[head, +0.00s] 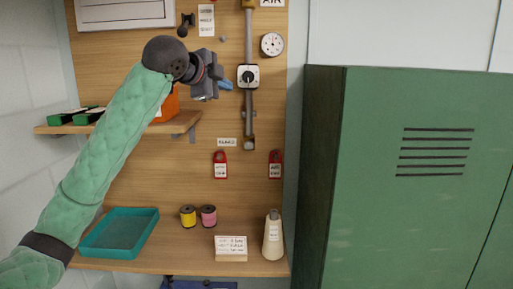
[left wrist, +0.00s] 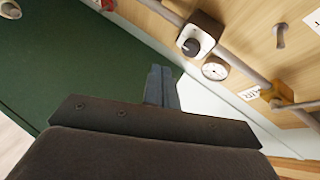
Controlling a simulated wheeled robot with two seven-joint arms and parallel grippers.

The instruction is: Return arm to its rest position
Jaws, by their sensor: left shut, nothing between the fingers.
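My left gripper (head: 226,85) is raised in front of the pegboard-like wooden panel (head: 150,165), its arm in green padded sleeve coming up from the lower left. Its bluish fingers point right, just left of the valve box with the black knob (head: 248,77); I cannot tell the gap in depth. In the left wrist view the fingers (left wrist: 161,88) are together and hold nothing. The valve box (left wrist: 199,36) and the round gauge (left wrist: 215,69) show beyond them there. My right gripper is in neither view.
A wooden shelf (head: 170,126) carries an orange bin (head: 167,104), partly hidden by my arm. Below, the bench (head: 185,263) holds a teal tray (head: 120,252), yellow spool (head: 188,216), pink spool (head: 208,216), card (head: 231,246) and thread cone (head: 273,240). A green locker (head: 400,230) stands right.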

